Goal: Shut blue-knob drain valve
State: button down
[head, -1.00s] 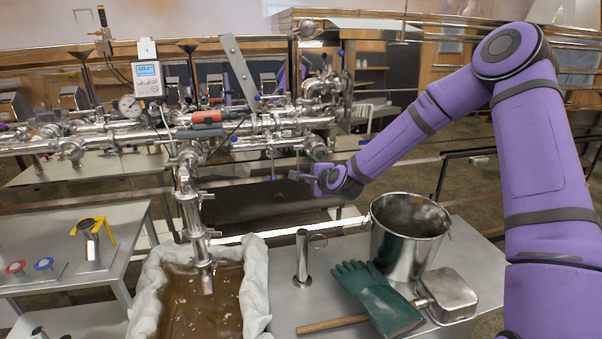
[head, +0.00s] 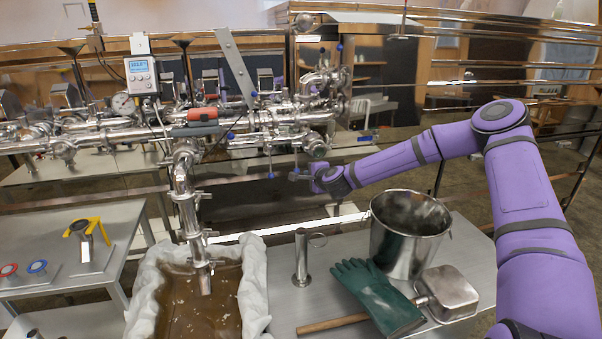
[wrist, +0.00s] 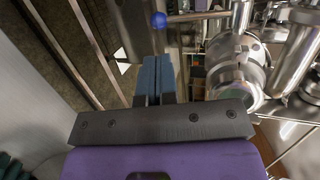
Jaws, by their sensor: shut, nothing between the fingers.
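The blue knob (wrist: 159,19) sits at the end of a thin metal handle (wrist: 190,17) in the wrist view, ahead of my fingertips. In the head view the blue knob (head: 270,175) hangs low under the steel pipework, with its handle pointing down. My gripper (head: 294,175) is just right of it, at about the same height in the picture. In the wrist view my gripper (wrist: 154,60) has its two blue-grey fingers together, with nothing between them. A gap shows between the fingertips and the knob; I see no contact.
Steel pipes and a round fitting (wrist: 236,75) lie close on the right of my gripper. Below are a steel bucket (head: 408,235), green gloves (head: 375,295) and a cloth-lined tub of brown liquid (head: 250,280). Other blue knobs (head: 231,136) show on the pipework.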

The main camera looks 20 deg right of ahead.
aim_at(298, 171)
jog(key=x, duration=0.7)
jog(key=shift+w, duration=0.15)
jog(key=shift+w+a+f, duration=0.1)
jog(key=shift+w, duration=0.1)
jog(key=shift+w+f+t, duration=0.2)
jog(key=shift+w+t, duration=0.35)
jog(key=shift+t, duration=0.05)
jog(key=shift+s, duration=0.1)
